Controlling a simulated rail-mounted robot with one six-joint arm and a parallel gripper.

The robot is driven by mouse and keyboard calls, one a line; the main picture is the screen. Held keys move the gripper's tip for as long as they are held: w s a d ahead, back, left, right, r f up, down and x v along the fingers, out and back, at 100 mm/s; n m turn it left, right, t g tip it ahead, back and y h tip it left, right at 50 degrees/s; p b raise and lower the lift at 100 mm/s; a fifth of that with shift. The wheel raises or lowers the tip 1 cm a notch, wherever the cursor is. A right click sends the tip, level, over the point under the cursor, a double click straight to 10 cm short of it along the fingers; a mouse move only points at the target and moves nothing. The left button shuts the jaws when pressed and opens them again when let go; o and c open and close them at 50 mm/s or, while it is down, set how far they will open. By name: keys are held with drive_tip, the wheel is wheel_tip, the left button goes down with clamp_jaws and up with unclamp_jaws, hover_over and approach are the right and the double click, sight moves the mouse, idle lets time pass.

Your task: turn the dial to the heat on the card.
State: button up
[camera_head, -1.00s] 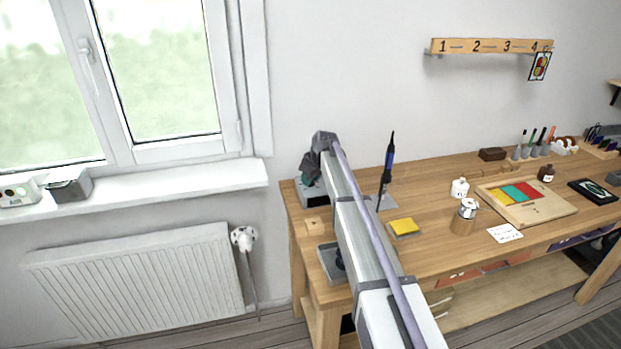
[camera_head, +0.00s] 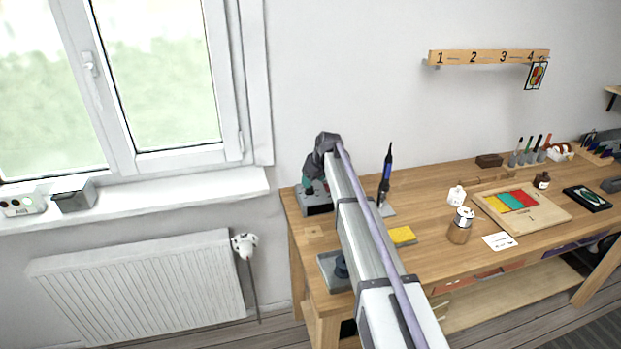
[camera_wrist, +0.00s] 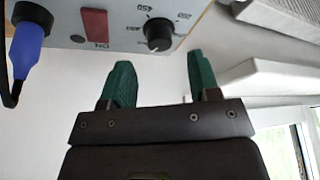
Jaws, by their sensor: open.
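The dial (camera_wrist: 159,33) is a black round knob on the grey front panel of a box, with a printed scale around it; the wrist view shows it upside down. A light mark shows on the knob, but the setting is hard to read. My gripper (camera_wrist: 160,72) is open, its two green fingers apart on either side of the dial's line and short of it, holding nothing. In the head view the grey box (camera_head: 316,205) stands at the bench's left end, with my gripper (camera_head: 308,186) at it, partly hidden. A white card (camera_head: 500,241) lies on the bench; its writing is too small to read.
A red switch (camera_wrist: 95,22) and a blue plug (camera_wrist: 31,45) with a black cable sit beside the dial. A blue-handled iron (camera_head: 386,172) stands right of the box. A yellow sponge (camera_head: 402,235), a jar (camera_head: 460,226) and a window sill (camera_head: 150,194) are nearby.

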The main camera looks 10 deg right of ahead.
drive_tip(key=p+v, duration=0.4)
drive_tip(key=v, duration=0.3)
drive_tip(key=s+a+f+m+g+h, duration=0.1)
drive_tip(key=s+m+g, duration=0.3)
drive_tip(key=s, duration=3.6)
drive_tip(key=shift+s+a+f+m+h, duration=0.35)
drive_tip(key=shift+a+m+h, duration=0.35)
drive_tip(key=shift+m, duration=0.5)
